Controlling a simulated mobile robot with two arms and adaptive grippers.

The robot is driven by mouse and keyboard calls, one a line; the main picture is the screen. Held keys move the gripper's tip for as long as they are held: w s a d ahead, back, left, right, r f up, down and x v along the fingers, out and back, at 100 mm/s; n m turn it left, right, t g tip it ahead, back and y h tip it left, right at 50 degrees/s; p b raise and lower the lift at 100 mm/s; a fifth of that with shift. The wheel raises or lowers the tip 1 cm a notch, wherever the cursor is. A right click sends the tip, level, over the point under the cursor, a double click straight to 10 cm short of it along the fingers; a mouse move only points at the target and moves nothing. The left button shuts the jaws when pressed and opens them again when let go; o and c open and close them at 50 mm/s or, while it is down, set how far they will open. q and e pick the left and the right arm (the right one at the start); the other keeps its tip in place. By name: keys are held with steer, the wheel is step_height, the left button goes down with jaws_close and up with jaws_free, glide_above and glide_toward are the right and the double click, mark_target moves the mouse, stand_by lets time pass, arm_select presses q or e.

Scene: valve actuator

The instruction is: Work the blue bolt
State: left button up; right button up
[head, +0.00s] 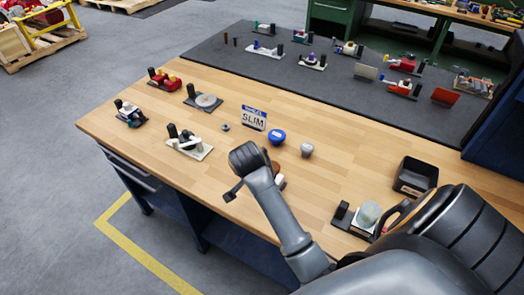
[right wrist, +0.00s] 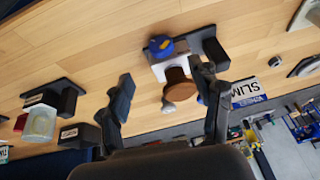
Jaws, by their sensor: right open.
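A blue bolt (right wrist: 159,45) shows in the right wrist view, on a pale block with a brown round disc (right wrist: 178,76) and a black post beside it. In the head view this assembly (head: 281,182) is mostly hidden behind my right arm; only small white and brown parts show. My right gripper (right wrist: 162,82) is open and empty. Its fingers are spread to both sides of the brown disc in the wrist view, with the blue bolt above the gap. I cannot tell whether a finger touches anything. My left gripper is not in view.
A SLIM plate (head: 253,119), a blue knob (head: 277,137) and a grey knob (head: 307,150) stand near the assembly. A black bin (head: 415,177) is at the right. Several other fixtures stand on the wooden bench and a dark mat (head: 215,52).

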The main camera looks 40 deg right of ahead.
steer(key=p+x, duration=0.1)
steer(key=x, duration=0.9)
steer(key=shift+w+a+f+p, duration=0.1)
steer(key=shift+w+f+p, duration=0.1)
steer(key=shift+p, duration=0.15)
steer(key=c, duration=1.2)
steer(key=shift+o, duration=0.2)
steer(key=shift+a, duration=0.1)
